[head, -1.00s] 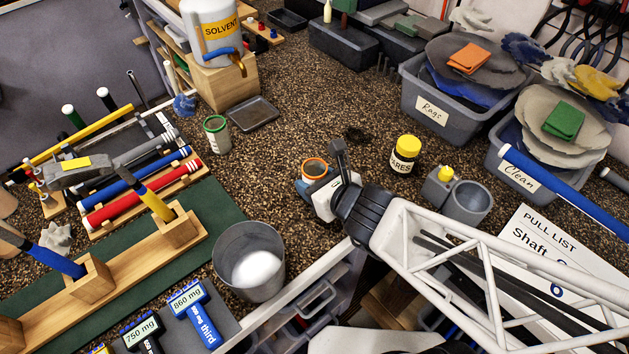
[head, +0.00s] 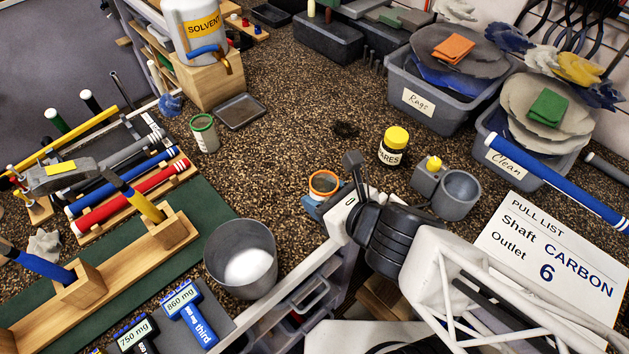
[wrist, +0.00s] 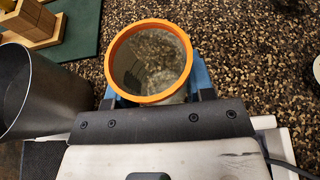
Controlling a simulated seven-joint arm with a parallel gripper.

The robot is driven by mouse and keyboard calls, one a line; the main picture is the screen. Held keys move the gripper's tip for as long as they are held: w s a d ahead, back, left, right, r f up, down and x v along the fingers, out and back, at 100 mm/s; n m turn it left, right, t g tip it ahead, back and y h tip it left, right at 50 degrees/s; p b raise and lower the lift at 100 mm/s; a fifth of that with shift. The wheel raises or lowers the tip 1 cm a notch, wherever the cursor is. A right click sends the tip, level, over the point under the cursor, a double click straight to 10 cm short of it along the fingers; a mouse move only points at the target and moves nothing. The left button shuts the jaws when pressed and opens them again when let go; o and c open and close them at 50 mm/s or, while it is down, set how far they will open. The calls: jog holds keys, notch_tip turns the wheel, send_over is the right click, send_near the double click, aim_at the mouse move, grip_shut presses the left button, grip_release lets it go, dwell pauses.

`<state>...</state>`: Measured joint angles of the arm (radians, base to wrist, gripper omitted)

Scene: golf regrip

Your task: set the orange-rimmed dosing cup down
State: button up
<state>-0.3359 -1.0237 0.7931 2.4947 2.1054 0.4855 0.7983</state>
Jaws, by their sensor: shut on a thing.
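The orange-rimmed dosing cup (head: 324,184) is at the front part of the speckled bench, left of the mortar-like grey cup. My gripper (head: 317,204) is shut on it, with blue fingers on its sides. In the wrist view the cup (wrist: 150,62) stands upright between the fingers of my gripper (wrist: 155,86), its round mouth facing the camera. Speckles show inside the rim, and I see no clear contents. Its base is hidden, so I cannot tell whether it touches the bench.
A grey bucket (head: 241,262) with white contents stands to the left. The yellow-lidded jar (head: 393,148) and a grey cup holder (head: 457,195) stand to the right. Bare speckled bench (head: 290,125) lies behind the cup. The bench's front edge is close to my gripper.

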jog(key=shift+s+d+r, duration=0.1)
jog(key=shift+s+d, duration=0.25)
jog(key=shift+s, duration=0.3)
jog(key=shift+s+d+r, duration=0.1)
jog(key=shift+s+d, duration=0.25)
jog(key=shift+s, duration=0.3)
jog(key=shift+s+d, duration=0.15)
jog(key=shift+s, duration=0.15)
jog(key=shift+s+d+r, duration=0.1)
jog(key=shift+s+d, duration=0.4)
jog(key=shift+s, duration=0.35)
jog(key=shift+s+d+r, duration=0.1)
jog(key=shift+s+d, duration=0.35)
jog(key=shift+s, duration=0.4)
jog(key=shift+s+d, duration=0.1)
jog(key=shift+s, duration=0.05)
jog(key=w+a, duration=0.4)
jog(key=w, duration=0.4)
jog(key=w+a+f, duration=0.1)
jog(key=w+a, duration=0.3)
jog(key=w, duration=0.4)
jog(key=w+a+f, duration=0.1)
jog(key=w+a, duration=0.4)
jog(key=w, duration=0.2)
jog(key=shift+w+f, duration=0.1)
jog(key=shift+w, duration=0.3)
jog(key=shift+w+a+f, duration=0.35)
jog(key=shift+w+f, duration=0.05)
jog(key=shift+w, duration=0.1)
